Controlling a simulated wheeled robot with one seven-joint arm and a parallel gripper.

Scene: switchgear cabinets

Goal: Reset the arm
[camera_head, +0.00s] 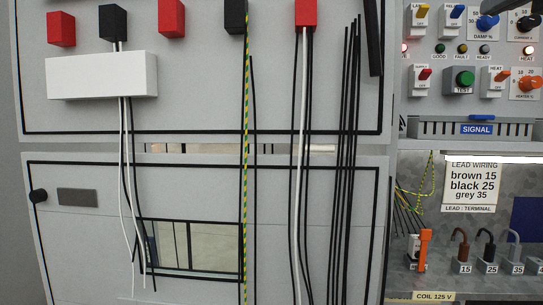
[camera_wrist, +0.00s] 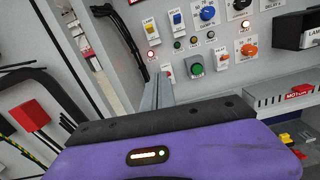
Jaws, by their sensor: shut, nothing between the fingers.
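My gripper (camera_wrist: 160,82) shows in the wrist view as two grey fingers close together, rising from behind a purple housing with a black edge. The fingers are shut with nothing between them. Behind them is the grey control panel (camera_wrist: 217,90) with coloured switches and knobs. The fingers appear apart from the panel, but the exact gap is hard to judge.
In the head view a cabinet (camera_head: 200,110) with red and black blocks and hanging cables fills the left and middle. At right are the blue SIGNAL label (camera_head: 476,129), a lead wiring sign (camera_head: 473,184), an orange-handled part (camera_head: 424,248) and several coloured leads (camera_head: 487,245).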

